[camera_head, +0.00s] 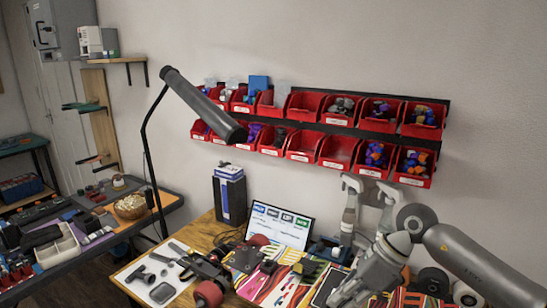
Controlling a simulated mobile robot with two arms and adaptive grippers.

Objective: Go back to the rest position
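My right arm comes in from the right edge, and its grey gripper (348,291) points down and to the left over the right part of the wooden table (205,232). The fingers are small and partly cut off by the lower edge, so I cannot tell whether they are open or shut, or whether they hold anything. A colourful striped board (282,287) lies on the table left of my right gripper. A dark part with red wheels (207,291) lies at the board's left.
A lit screen (279,224) and a dark blue box (230,195) stand at the table's back. Red bins (306,105) hang on the wall above. A black lamp (203,104) reaches over the left side. Tools lie on a white mat (150,274). Another bench (170,197) stands left.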

